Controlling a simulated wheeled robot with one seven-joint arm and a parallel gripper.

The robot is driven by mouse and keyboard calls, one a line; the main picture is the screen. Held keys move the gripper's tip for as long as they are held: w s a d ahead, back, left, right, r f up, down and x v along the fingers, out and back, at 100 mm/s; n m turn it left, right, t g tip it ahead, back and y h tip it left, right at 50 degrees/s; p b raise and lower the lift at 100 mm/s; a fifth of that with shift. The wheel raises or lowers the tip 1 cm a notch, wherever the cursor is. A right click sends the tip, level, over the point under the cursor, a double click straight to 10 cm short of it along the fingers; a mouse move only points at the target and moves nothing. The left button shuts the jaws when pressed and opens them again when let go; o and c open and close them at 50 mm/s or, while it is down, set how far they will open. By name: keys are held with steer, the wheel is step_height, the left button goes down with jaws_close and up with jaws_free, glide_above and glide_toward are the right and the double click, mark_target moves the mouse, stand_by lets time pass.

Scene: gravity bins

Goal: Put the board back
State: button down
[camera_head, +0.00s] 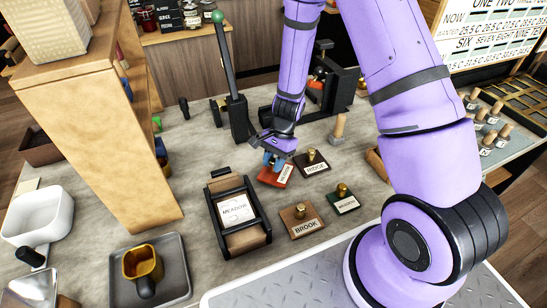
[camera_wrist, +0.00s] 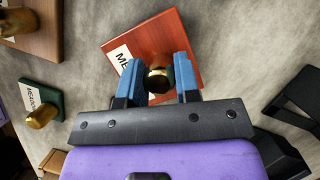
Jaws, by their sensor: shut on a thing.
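A red board (camera_head: 275,177) with a white label and a brass knob lies under my gripper (camera_head: 275,160) in the head view. In the wrist view, the blue fingers of my gripper (camera_wrist: 158,74) stand on both sides of the brass knob (camera_wrist: 158,80) and are shut on it. The red board (camera_wrist: 180,42) reaches out past the fingers, turned at an angle. Its label is partly hidden by a finger; only "ME" reads. I cannot tell whether the board touches the table or hangs just above it.
Boards with brass knobs lie close by: RIDGE (camera_head: 318,168), BROOK (camera_head: 305,230) and a green one (camera_head: 347,207). A black frame (camera_head: 262,230) holds a MEADOW card to the left. A wooden peg (camera_head: 338,128) and a green-knobbed lever (camera_head: 226,60) stand behind.

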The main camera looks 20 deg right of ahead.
steer(key=shift+f, duration=0.6)
stand_by(0.7)
steer(key=c, duration=0.8)
jaws_free()
steer(key=shift+o, duration=0.2)
steer(key=shift+r, duration=0.1)
steer(key=v, duration=1)
steer(key=shift+r, duration=0.3)
steer(key=shift+d, duration=0.1)
